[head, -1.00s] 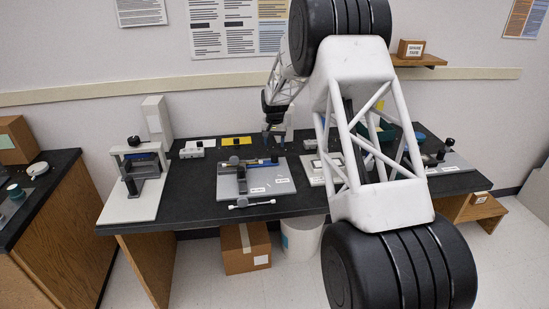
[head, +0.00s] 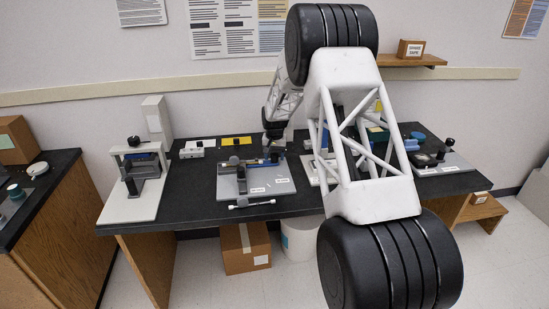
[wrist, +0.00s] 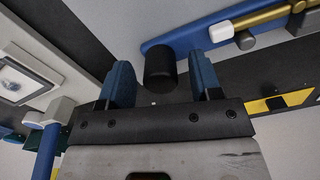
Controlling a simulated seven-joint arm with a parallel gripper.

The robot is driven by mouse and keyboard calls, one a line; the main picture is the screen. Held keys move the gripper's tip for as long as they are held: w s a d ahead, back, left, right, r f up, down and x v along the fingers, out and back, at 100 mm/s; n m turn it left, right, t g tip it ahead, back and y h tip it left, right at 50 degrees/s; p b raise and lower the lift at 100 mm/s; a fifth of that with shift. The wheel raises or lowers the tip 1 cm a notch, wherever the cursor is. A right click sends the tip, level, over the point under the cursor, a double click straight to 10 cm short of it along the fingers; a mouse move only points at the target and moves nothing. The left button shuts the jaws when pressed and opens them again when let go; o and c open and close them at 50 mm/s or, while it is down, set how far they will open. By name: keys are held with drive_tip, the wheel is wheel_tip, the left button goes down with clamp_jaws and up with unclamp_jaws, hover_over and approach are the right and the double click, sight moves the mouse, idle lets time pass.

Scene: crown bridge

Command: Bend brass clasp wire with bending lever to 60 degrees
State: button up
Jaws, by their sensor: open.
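The bending jig (head: 285,186) is a grey plate on the black bench, left of my arm. In the wrist view its blue bending lever (wrist: 192,40) carries an upright black knob (wrist: 160,68). The brass wire (wrist: 268,16) runs beside the lever and has a white sleeve at its near end; it looks straight where visible. My gripper (wrist: 162,82) is open, with one blue finger on each side of the knob and visible gaps, so it is not clamped. In the head view my gripper (head: 274,149) is at the right back of the jig; its fingers are hard to see.
A white press stand (head: 128,205) stands left of the jig. A yellow block (head: 236,141) and a white box (head: 198,149) are behind.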

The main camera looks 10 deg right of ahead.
drive_tip(key=shift+f, duration=0.45)
clamp_jaws()
